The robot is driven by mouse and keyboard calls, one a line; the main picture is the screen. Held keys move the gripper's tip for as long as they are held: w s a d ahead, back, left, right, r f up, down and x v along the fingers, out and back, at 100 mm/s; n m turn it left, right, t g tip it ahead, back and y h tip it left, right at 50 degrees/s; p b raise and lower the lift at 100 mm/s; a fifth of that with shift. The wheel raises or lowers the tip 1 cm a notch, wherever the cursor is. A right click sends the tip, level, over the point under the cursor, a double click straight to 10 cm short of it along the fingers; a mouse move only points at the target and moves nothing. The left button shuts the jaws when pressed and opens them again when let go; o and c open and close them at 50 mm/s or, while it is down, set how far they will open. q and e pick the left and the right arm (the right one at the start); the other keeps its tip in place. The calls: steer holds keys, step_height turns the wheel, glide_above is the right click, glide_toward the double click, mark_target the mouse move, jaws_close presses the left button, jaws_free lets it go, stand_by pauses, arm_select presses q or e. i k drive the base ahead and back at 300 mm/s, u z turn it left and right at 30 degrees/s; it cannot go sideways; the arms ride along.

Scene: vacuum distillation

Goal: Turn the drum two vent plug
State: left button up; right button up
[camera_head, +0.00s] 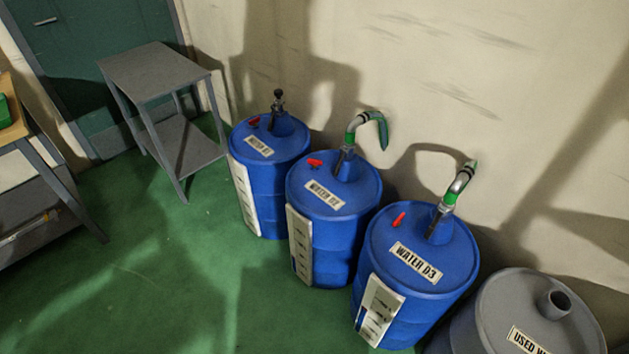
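Three blue drums stand in a row along the wall. The middle drum (331,231), whose label looks like WATER D2, has a small red plug (315,162) on its lid, left of a pump with a curved green and white spout (367,124). The right drum (417,282) is labelled WATER D3 and has a red plug (398,220) that looks tilted differently. The left drum (270,176) has a red plug (254,122) and a short dark fitting (278,100). Neither of my grippers is in view.
A grey drum (523,312) with an open neck, its label partly cut off, stands at the lower right. A grey two-shelf table (154,70) stands at upper left, and a workbench (40,150) at the left edge. The green floor (180,265) before the drums is clear.

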mark_target(314, 162)
steer(key=z, duration=0.25)
steer(key=k, duration=0.4)
steer(key=u, duration=1.75)
steer(key=i, duration=1.65)
steer(key=z, duration=0.85)
steer(key=i, duration=1)
steer(key=z, duration=1.1)
